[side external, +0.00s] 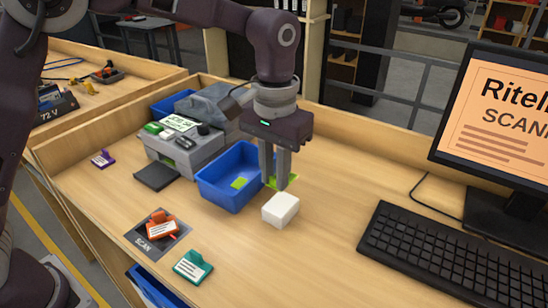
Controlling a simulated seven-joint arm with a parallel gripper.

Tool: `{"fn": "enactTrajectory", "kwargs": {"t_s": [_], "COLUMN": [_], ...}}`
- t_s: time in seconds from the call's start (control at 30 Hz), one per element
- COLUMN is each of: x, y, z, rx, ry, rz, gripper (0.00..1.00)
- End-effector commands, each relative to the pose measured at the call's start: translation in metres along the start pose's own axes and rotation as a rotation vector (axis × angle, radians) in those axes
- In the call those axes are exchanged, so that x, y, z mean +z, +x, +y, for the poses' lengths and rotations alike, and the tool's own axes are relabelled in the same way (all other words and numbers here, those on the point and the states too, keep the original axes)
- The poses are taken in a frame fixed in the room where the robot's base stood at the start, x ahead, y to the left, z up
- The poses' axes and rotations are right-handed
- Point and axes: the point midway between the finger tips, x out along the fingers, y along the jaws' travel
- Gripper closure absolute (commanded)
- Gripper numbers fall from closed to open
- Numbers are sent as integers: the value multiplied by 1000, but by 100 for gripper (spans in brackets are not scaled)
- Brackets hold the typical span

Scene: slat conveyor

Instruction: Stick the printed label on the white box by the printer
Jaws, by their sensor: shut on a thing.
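The white box (280,210) sits on the wooden table, right of the blue bin. My gripper (275,184) points down just above and behind the box, its fingers close together. A thin yellow-green piece (291,180), which looks like the label, shows on both sides of the fingertips, and my gripper is shut on it. I cannot tell whether the piece touches the box. The grey printer (187,158) stands at the back left, with a pale green printed panel (181,124) on top.
A blue bin (216,195) with a yellow-green piece inside stands close left of my gripper. An orange item (162,226) lies on the scan mat (140,238); a teal item (193,266) lies in front. The keyboard (450,255) and monitor (505,120) take up the right.

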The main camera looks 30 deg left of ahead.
Motion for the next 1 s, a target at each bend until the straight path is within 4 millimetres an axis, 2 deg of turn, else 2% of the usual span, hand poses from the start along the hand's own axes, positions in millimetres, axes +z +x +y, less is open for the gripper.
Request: {"fn": "enactTrajectory", "kwargs": {"t_s": [0.3, 0.43, 0.6, 1.0], "x": [1, 0, 0, 0], "y": [38, 48, 54, 54], "z": [0, 0, 0, 0], "rx": [-1, 0, 0, 0], "ry": [-1, -1, -1, -1], "rz": [-3, -1, -1, 0], "gripper": [91, 91, 91, 91]}}
